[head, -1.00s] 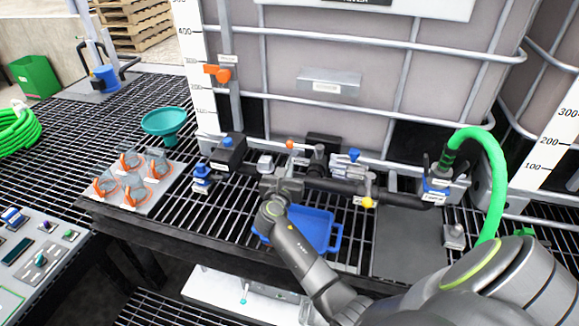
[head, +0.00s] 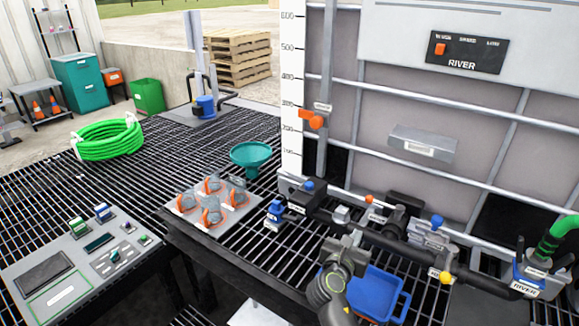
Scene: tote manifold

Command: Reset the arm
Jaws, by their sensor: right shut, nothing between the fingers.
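My right gripper (head: 343,246) is in the lower middle of the head view. It is shut and empty, in front of the black pipe manifold (head: 385,243) and above the left edge of the blue tray (head: 376,297). The manifold carries valves with blue, red and yellow handles. A green hose (head: 558,232) joins its right end at a blue coupling labelled RIVER. Whether the gripper touches the pipe cannot be told. My left gripper is out of view.
A teal funnel (head: 251,155) and a plate of orange-ringed clear parts (head: 212,205) sit on the black grating. A control panel (head: 75,262) is at lower left, a coiled green hose (head: 107,138) behind it. The large tote (head: 430,120) fills the right back. Open grating lies at left.

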